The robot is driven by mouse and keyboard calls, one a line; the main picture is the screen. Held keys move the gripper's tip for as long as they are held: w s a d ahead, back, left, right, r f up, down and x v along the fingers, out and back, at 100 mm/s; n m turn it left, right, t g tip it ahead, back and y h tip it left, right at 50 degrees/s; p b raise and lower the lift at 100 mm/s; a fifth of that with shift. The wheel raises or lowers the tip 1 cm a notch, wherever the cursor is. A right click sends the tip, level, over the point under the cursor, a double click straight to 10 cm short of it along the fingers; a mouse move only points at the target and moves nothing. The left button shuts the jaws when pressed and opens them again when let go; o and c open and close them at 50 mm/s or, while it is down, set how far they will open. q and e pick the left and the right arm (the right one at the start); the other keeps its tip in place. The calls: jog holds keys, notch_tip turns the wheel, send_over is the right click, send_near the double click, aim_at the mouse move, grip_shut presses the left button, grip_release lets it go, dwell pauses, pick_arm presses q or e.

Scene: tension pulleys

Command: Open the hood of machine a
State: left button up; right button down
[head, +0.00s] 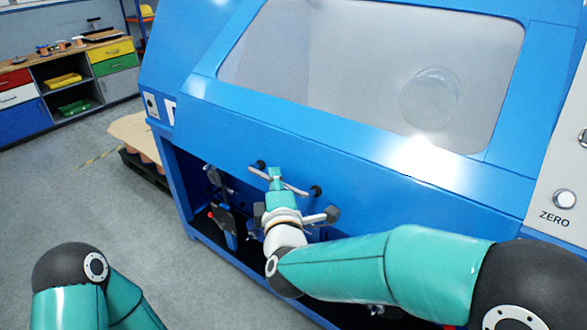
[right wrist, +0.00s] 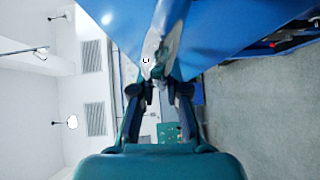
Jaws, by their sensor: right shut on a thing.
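The blue hood (head: 300,117) of the machine has a large clear window (head: 350,70) and looks lowered in the head view. A handle (head: 295,187), a pale bar, is at its lower front. My right gripper (head: 278,184) reaches it from below and is shut on the handle, partly hiding it. In the right wrist view, the two dark fingers (right wrist: 163,88) close in at the pale handle (right wrist: 152,48), with the blue hood (right wrist: 225,35) beside it. My left gripper is outside both views; only part of the left arm shows at the lower left.
A grey control panel (head: 565,165) marked ZERO is at the right. Below the hood is a dark open bay (head: 190,185) with tools in it. A pallet with a carton (head: 137,135) stands left of the machine. A drawer bench (head: 70,80) is farther back. Grey floor at the left is clear.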

jog(key=s+a+r+p, duration=0.2)
jog(key=r+p, duration=0.2)
jog(key=r, duration=0.1)
jog(key=s+a+r+p, duration=0.1)
jog(key=s+r+p, duration=0.2)
jog(key=r, duration=0.3)
jog(key=shift+s+a+r+p, duration=0.15)
jog(key=shift+a+r+p, duration=0.05)
jog(key=shift+a+p, duration=0.2)
jog(key=c, duration=1.2)
grip_release()
